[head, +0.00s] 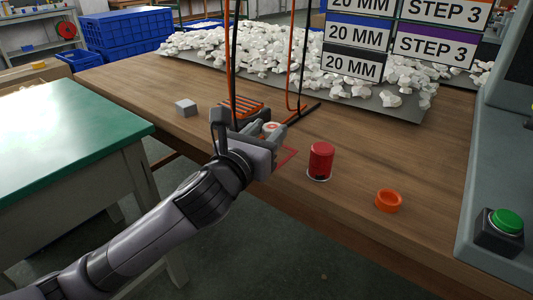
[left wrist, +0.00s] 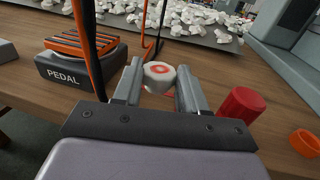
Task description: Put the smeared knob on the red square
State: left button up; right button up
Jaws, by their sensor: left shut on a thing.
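The red square (head: 288,155) is an outline on the wooden table, partly hidden behind my left gripper. The knob is over or close to the square; I cannot tell whether it touches the table. My right gripper is not in view.
A red cylinder (head: 320,160) stands right of the square, and an orange ring (head: 388,200) lies farther right. A pedal (left wrist: 80,68) stands left of the gripper, with upright cables beside it. A grey block (head: 186,107) lies left. White pieces cover a grey tray (head: 405,110) behind.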

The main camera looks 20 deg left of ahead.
pick_arm(q)
notch_tip(320, 180, down, 3)
jog(key=shift+f+b, duration=0.2)
jog(key=shift+b, duration=0.5)
jog(key=shift+f, duration=0.2)
jog(key=shift+r, duration=0.15)
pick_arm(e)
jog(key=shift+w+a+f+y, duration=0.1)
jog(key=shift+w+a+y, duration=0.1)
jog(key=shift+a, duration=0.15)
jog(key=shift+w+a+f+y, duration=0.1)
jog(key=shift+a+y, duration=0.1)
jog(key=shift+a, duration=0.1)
pick_arm(q)
jog(key=shift+f, duration=0.2)
jog(key=o, duration=1)
jog(key=shift+r, duration=0.15)
